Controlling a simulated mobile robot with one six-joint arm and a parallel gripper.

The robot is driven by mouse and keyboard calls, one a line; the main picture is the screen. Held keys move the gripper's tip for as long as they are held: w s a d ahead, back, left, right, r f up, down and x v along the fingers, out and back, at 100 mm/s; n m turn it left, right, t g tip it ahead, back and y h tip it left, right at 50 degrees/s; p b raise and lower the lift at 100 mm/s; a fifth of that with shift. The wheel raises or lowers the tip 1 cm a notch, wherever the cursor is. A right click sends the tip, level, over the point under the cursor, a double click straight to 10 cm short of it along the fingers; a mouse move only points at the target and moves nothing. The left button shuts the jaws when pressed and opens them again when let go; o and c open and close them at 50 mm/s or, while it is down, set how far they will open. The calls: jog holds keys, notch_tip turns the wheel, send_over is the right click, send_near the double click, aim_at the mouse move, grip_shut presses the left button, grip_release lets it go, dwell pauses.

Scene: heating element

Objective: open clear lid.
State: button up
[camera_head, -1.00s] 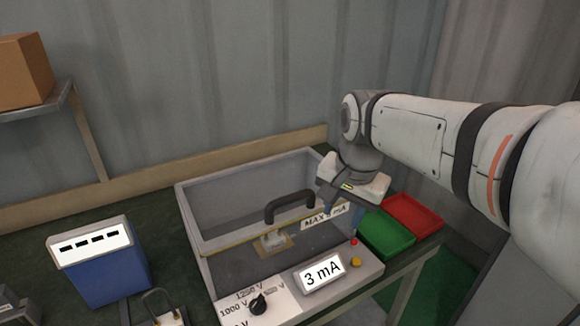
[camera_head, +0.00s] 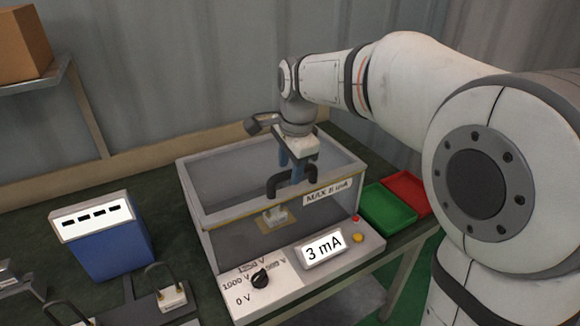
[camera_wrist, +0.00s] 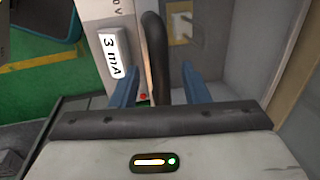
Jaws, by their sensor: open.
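The clear lid (camera_head: 230,185) covers the grey tester box and is shut. Its black arched handle (camera_head: 274,188) stands at the front edge and also shows in the wrist view (camera_wrist: 155,50). My gripper (camera_head: 291,172) points down over the handle, with its blue fingers open. In the wrist view my gripper (camera_wrist: 160,75) has one finger on each side of the handle, with gaps visible between the fingers and the handle. Whether the fingertips reach fully past the handle is hard to tell.
The front panel has a 3 mA display (camera_head: 322,248), a black voltage knob (camera_head: 260,278) and red and yellow buttons. Green (camera_head: 388,208) and red (camera_head: 408,190) trays lie right of the box. A blue device (camera_head: 105,238) and a padlock-like part (camera_head: 172,297) are at the left.

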jog(key=shift+f, duration=0.35)
jog(key=shift+c, duration=0.5)
grip_shut()
